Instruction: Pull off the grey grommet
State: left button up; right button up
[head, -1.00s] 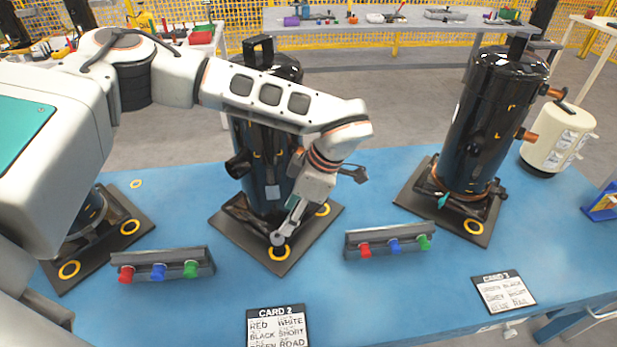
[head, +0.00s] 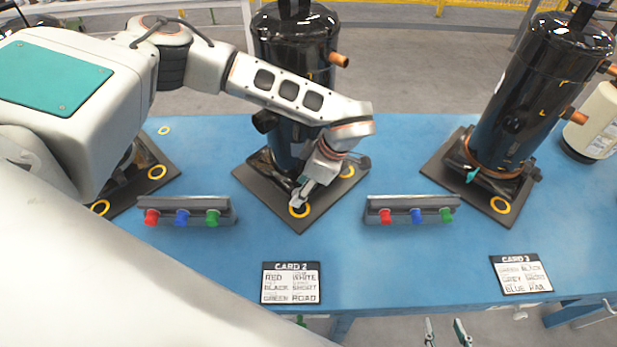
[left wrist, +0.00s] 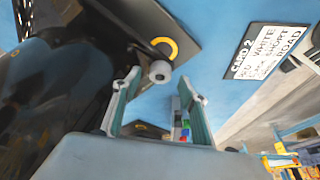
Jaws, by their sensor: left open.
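The middle black compressor (head: 292,85) stands on a dark base plate (head: 300,218) with yellow rings at its corners. The small grey grommet (left wrist: 160,71) is by the yellow ring at the plate's front corner, close to the open fingertips in the left wrist view. My left gripper (head: 303,195) reaches down to that corner in the head view and largely hides the grommet there. Whether the fingers touch it, I cannot tell. My right gripper (head: 447,332) is open and empty at the bottom edge, its two fingers apart.
Two holders with red, blue and green plugs, the left one (head: 186,209) and the right one (head: 412,208), flank the middle plate. CARD 2 (head: 291,283) lies in front. Another compressor (head: 520,100) stands at right.

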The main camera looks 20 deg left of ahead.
pick_arm(q)
jog(key=shift+a+f, duration=0.25)
jog(key=shift+f, duration=0.45)
jog(key=c, duration=1.1)
grip_shut()
